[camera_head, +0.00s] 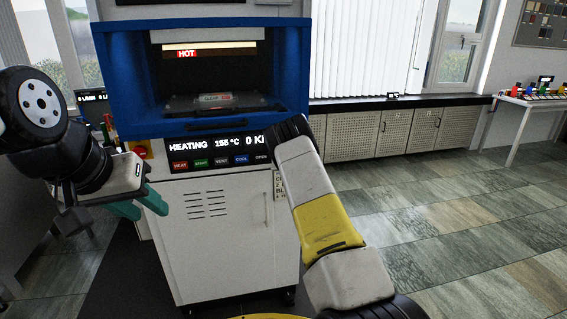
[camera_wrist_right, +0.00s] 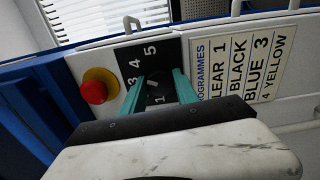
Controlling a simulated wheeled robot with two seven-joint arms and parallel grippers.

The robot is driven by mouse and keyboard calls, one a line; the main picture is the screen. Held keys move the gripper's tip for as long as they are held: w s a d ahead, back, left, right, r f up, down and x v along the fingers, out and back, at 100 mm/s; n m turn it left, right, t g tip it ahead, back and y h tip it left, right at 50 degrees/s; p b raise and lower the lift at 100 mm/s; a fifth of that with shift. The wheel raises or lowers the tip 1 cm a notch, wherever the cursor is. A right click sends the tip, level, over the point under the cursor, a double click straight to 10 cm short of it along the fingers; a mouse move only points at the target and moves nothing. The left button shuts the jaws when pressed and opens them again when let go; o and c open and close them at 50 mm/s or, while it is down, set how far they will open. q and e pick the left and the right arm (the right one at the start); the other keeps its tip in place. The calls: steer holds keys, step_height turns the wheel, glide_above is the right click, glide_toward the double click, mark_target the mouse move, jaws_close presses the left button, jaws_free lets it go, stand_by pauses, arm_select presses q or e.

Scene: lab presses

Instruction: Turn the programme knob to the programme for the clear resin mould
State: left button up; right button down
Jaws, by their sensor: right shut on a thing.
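The programme knob (camera_wrist_right: 154,88) is a dark knob on a black dial plate (camera_wrist_right: 143,60) on the side of the press. Numbers 1, 3, 4 and 5 show around it; its pointer setting is hard to tell. My right gripper (camera_wrist_right: 160,84) has its teal fingers on either side of the knob and is shut on it. In the head view the knob is hidden. The programme card (camera_wrist_right: 240,65) reads clear 1, black, blue 3 and yellow 4. A mould marked clear (camera_head: 214,101) lies inside the press (camera_head: 205,83). My left gripper (camera_head: 138,206) is open and empty, left of the press.
A red emergency button (camera_wrist_right: 94,91) on a yellow base sits beside the dial, close to my right gripper. The press display (camera_head: 215,143) reads heating, 155 °C, above several buttons. A hot sign (camera_head: 187,53) is lit. Floor to the right is clear.

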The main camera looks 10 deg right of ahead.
steer(key=n, duration=0.5)
stand_by(0.6)
steer(key=c, duration=0.9)
jaws_free()
steer(key=shift+s, duration=0.15)
steer(key=s, duration=0.7)
steer(key=shift+s+d, duration=0.1)
steer(key=shift+s, duration=0.2)
